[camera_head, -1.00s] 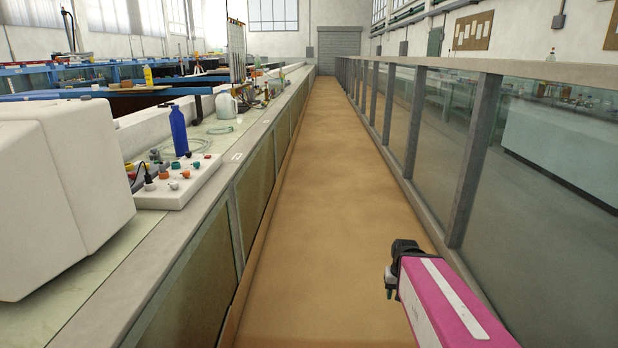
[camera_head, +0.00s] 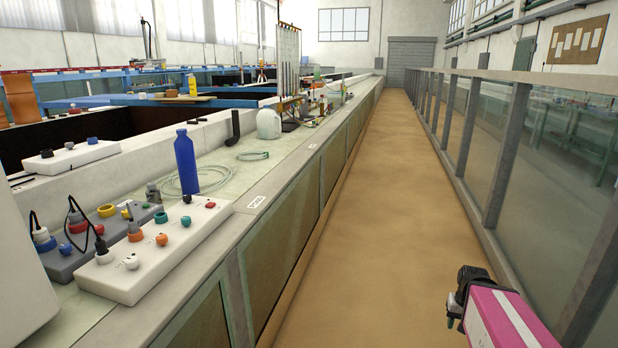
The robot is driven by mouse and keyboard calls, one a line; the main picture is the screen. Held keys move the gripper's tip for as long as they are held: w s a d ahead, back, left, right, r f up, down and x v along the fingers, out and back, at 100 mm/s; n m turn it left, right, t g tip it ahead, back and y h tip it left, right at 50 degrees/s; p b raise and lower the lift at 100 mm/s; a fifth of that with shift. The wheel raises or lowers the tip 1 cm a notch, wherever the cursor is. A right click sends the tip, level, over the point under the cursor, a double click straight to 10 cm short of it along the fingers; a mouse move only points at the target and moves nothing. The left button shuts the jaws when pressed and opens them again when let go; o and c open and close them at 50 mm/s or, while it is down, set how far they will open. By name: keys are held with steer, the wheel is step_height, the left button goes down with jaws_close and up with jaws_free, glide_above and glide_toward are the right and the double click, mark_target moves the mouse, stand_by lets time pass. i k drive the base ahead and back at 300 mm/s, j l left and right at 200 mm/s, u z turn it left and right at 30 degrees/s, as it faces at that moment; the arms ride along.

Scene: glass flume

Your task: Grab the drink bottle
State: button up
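A blue drink bottle (camera_head: 186,163) stands upright on the long bench at the left, behind the control boxes and beside a coiled clear hose. My gripper (camera_head: 452,312) is at the lower right, above the brown floor of the walkway and far from the bottle. Its black end shows at the tip of my pink arm link. The fingers are small and seen from behind, so I cannot tell whether they are open or shut. Nothing visible is held in it.
A white control box (camera_head: 150,260) with coloured knobs and a grey one (camera_head: 95,240) stand in front of the bottle. A coiled hose (camera_head: 200,180) lies around its base area. A white jug (camera_head: 269,124) stands farther back. A glass-panelled rail (camera_head: 530,150) bounds the walkway's right; the walkway (camera_head: 350,230) is clear.

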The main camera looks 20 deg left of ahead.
mark_target(183, 145)
steer(key=i, duration=1.75)
steer(key=i+u, duration=0.25)
steer(key=u, duration=0.15)
steer(key=i+l+u, duration=0.1)
steer(key=u, duration=0.3)
steer(key=i+l+u, duration=0.2)
steer(key=u, duration=0.2)
steer(key=i+u, duration=0.1)
steer(key=u, duration=1.85)
